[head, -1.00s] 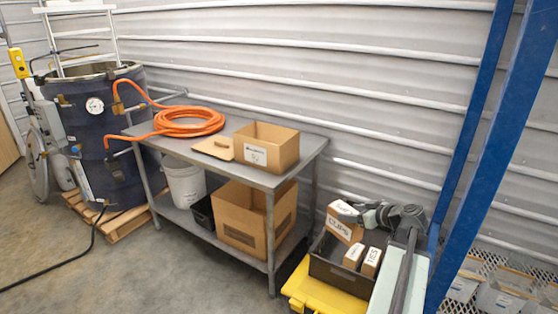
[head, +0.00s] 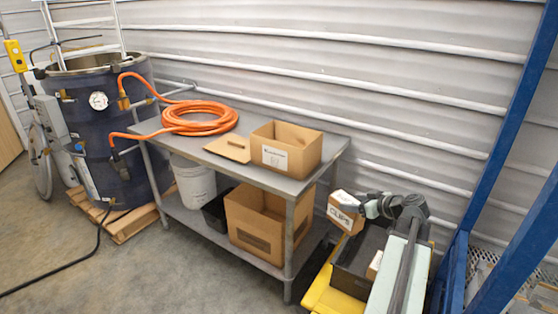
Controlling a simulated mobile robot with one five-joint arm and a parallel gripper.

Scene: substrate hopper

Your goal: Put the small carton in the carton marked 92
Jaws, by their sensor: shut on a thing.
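My gripper (head: 358,205) is shut on a small brown carton (head: 343,213) labelled CLIPS. It holds this carton slightly tilted over the far left part of a dark bin (head: 345,279). An open brown carton (head: 304,158) with a white label stands on the metal table. Another, larger open carton (head: 255,243) stands on the table's lower shelf, with a dark patch on its front. I cannot read the number 92 on either one.
An orange hose coil (head: 200,118) and a flat cardboard piece (head: 229,149) lie on the metal table (head: 255,173). Another small carton (head: 374,264) is in the bin, partly hidden by my arm. A blue post (head: 510,125) stands at right.

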